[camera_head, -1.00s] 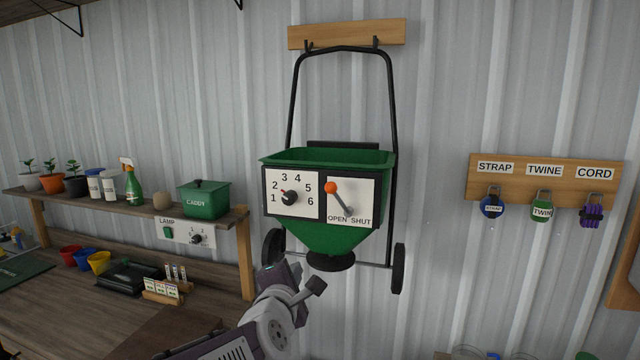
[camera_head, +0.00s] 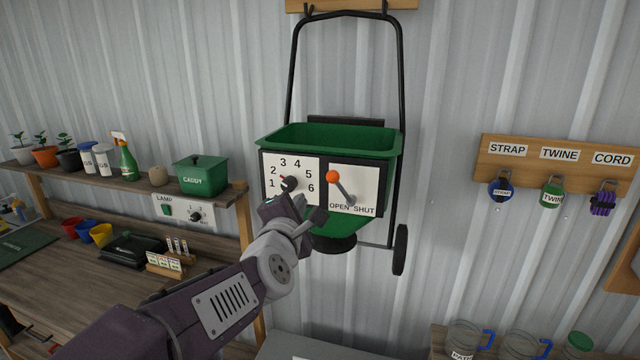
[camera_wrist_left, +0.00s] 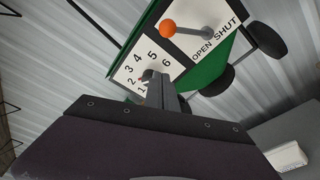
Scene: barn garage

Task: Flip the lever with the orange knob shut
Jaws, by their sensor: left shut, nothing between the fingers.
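The lever with the orange knob (camera_head: 333,177) is on the right white panel of the green spreader (camera_head: 290,138). Its knob is at the upper left, above the OPEN label, and its arm slants down right to a pivot. The lever also shows in the left wrist view (camera_wrist_left: 168,28). My left gripper (camera_head: 290,196) is in front of the numbered dial panel, left of and below the lever and apart from it. Its fingers are shut and empty in the left wrist view (camera_wrist_left: 160,82). They partly hide the dial (camera_head: 289,184). My right gripper is not in view.
The spreader hangs on the corrugated wall, with a wheel (camera_head: 400,250) at lower right. A shelf with a green caddy (camera_head: 200,176) and a workbench (camera_head: 60,285) are at left. The wall between spreader and board is clear.

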